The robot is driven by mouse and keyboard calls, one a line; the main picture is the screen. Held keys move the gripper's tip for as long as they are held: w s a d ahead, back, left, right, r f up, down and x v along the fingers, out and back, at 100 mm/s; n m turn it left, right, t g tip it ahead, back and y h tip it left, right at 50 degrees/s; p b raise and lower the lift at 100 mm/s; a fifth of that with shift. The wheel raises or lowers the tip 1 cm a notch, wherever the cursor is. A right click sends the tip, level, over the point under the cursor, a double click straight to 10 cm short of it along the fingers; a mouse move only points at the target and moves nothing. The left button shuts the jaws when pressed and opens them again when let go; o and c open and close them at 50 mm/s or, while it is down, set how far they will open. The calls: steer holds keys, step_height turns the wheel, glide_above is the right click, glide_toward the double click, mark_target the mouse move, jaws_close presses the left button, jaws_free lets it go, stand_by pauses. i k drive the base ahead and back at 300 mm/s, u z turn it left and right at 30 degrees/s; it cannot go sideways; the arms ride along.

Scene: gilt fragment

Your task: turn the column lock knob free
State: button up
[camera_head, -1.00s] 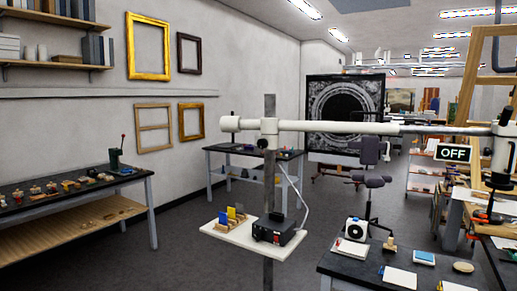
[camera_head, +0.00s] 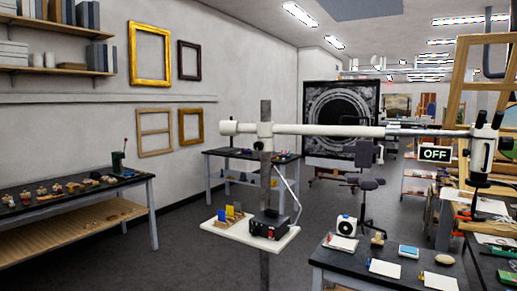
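An upright grey column (camera_head: 265,187) stands in the middle of the view. A white clamp collar (camera_head: 265,130) on it carries a long white horizontal boom (camera_head: 330,130). A small dark knob (camera_head: 259,145), apparently the column lock knob, sits at the collar's lower left. It is too small to tell how it is turned. A white microscope head (camera_head: 484,150) hangs at the boom's right end, beside a sign reading OFF (camera_head: 435,154). My gripper is not in view, and nothing touches the knob.
A white shelf (camera_head: 225,232) on the column holds a black box (camera_head: 272,226) and coloured cards. A dark workbench (camera_head: 330,262) stands at the lower right, another bench (camera_head: 110,183) at left. An office chair (camera_head: 366,184) is behind. Floor at lower left is clear.

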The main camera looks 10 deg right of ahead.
mark_target(257, 145)
steer(key=u, duration=0.35)
steer(key=i, duration=0.45)
steer(key=u, duration=0.6)
steer(key=i, duration=0.7)
steer(key=u, duration=0.5)
steer(key=i, duration=1.45)
steer(key=z, duration=0.35)
steer(key=i, duration=0.7)
steer(key=z, duration=0.95)
steer(key=i, duration=0.65)
steer(key=z, duration=0.55)
